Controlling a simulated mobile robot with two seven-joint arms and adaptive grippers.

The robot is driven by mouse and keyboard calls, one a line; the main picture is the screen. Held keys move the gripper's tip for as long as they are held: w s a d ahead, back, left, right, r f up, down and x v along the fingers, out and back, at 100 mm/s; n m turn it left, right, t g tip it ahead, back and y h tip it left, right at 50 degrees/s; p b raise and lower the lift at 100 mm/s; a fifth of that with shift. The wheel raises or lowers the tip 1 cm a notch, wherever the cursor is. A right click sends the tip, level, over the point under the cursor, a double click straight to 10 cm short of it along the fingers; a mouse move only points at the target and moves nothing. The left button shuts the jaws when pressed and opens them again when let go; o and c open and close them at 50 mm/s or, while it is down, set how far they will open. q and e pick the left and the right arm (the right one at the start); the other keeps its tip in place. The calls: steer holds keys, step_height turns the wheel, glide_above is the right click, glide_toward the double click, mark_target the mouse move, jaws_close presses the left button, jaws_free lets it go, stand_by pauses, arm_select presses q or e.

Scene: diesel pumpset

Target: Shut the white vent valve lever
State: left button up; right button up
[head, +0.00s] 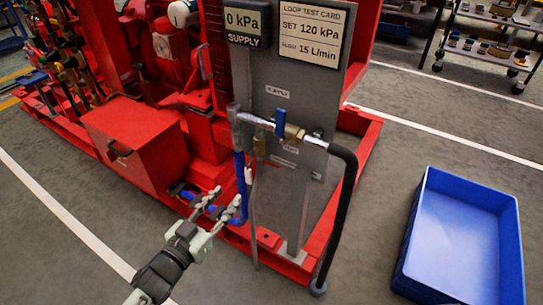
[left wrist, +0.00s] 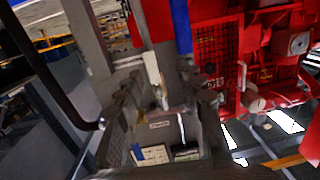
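The white vent valve lever (head: 248,175) hangs down beside a thin grey hose, below a small brass valve body (head: 260,145) on the grey panel. In the left wrist view the white lever (left wrist: 152,68) appears between and beyond my fingers. My left gripper (head: 226,200) is open, with its fingertips just below and left of the lever. I cannot tell whether a finger touches it. In the left wrist view the gripper's two fingers (left wrist: 162,95) stand apart with nothing visibly held. My right gripper is not in view.
A blue-handled supply valve (head: 281,120) sits above, joined to a black hose (head: 343,205). A blue hose (head: 239,175) runs down close to my fingers. The panel's display (head: 246,20) reads 0 kPa. The red pumpset (head: 140,130) stands behind. A blue crate (head: 415,240) lies right.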

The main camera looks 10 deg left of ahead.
mark_target(247, 177)
arm_select(q)
steer(key=shift+m+h, duration=0.4)
steer(key=shift+h, duration=0.3)
steer(key=x, duration=0.2)
steer(key=r+x, duration=0.1)
steer(key=x, duration=0.2)
steer(key=d+x, duration=0.1)
steer(key=x, duration=0.1)
steer(key=shift+w+d+r, duration=0.1)
steer(key=shift+r, duration=0.15)
steer(key=shift+w+d, duration=0.25)
steer(key=shift+w, duration=0.45)
jaws_close()
